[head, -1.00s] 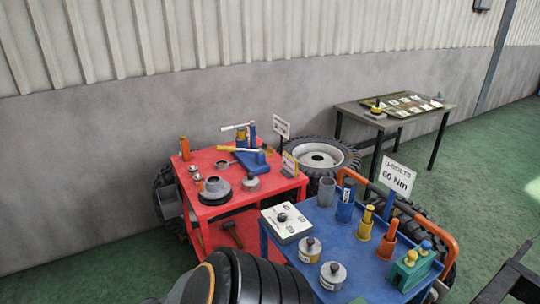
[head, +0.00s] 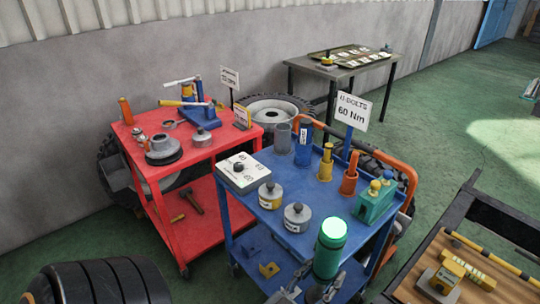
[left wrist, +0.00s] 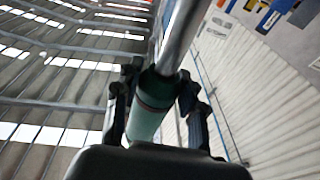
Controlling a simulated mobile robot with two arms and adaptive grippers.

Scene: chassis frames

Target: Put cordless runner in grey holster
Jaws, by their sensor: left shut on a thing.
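The cordless runner (head: 328,250) is a green cylinder with a bright green top. My left gripper (head: 318,292) is shut on it, low in the head view, in front of the blue cart. In the left wrist view the green body (left wrist: 148,115) sits between the gripper's dark fingers (left wrist: 152,100), with a metal shaft extending beyond it. The grey holster (head: 283,140) is an upright open tube at the back left of the blue cart's top, apart from the runner. My right gripper is not in view.
A sign (head: 353,110) stands behind. A red cart (head: 160,188) is left.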

